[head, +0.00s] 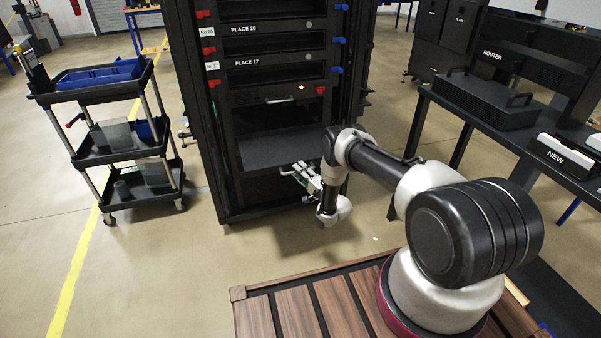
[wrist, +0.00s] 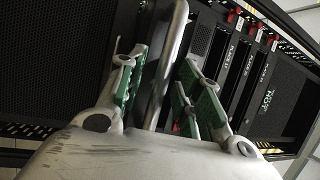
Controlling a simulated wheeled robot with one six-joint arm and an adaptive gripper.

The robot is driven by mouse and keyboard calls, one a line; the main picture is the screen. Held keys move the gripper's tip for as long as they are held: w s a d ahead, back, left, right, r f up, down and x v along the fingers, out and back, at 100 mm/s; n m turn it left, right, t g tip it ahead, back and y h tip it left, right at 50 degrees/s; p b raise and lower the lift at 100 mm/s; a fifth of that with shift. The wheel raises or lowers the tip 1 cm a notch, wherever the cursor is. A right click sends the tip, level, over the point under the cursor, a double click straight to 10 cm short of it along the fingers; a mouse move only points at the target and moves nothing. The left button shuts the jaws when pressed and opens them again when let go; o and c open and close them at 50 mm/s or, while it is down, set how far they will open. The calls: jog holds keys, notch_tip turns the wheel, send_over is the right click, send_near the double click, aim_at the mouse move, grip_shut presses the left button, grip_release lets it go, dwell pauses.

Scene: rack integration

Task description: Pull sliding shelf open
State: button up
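The sliding shelf (head: 270,150) is a flat dark grey panel low in the black rack, below the numbered places. Its light metal handle (head: 286,172) is at its front edge, partly hidden by my gripper. My gripper (head: 303,174) is at the front of the rack, at the handle. In the wrist view the handle (wrist: 172,40) is a pale bar running between the green-padded fingers of my gripper (wrist: 165,85). The fingers stand apart on either side of the bar, with gaps showing. The lower end of the bar is hidden behind the gripper body.
Above the shelf, the rack (head: 232,180) has a drawer handle (head: 279,100) and slots with red and blue latches. A black cart (head: 122,150) stands left. A dark table (head: 470,112) with a router (head: 487,98) stands right. Floor in front of the rack is clear.

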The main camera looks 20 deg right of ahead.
jog(key=v, duration=1.2)
